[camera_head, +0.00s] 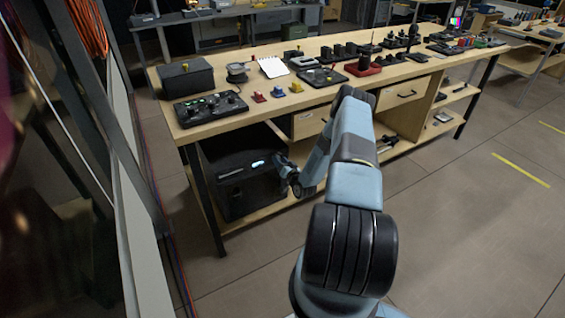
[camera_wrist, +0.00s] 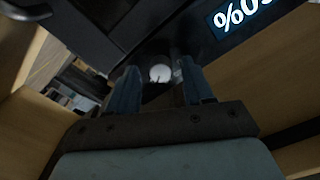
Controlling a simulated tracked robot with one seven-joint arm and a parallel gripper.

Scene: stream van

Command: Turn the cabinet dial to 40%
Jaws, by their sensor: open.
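The black cabinet (camera_head: 228,188) stands on the lower shelf at the left end of the workbench, with a small lit display (camera_head: 257,164) on its front. In the wrist view the display (camera_wrist: 240,18) shows a percent sign and digits, cut off by the frame edge, so I cannot read the full value. A round dial (camera_wrist: 160,73) with a pale face lies between the two fingers of my gripper (camera_wrist: 159,68). The gripper is open, with a finger on each side of the dial; I cannot tell whether they touch it. In the head view my gripper (camera_head: 283,168) is at the cabinet's right front and the dial is hidden.
A black bench leg (camera_head: 204,197) stands left of the cabinet. The floor (camera_head: 440,215) to the right is clear.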

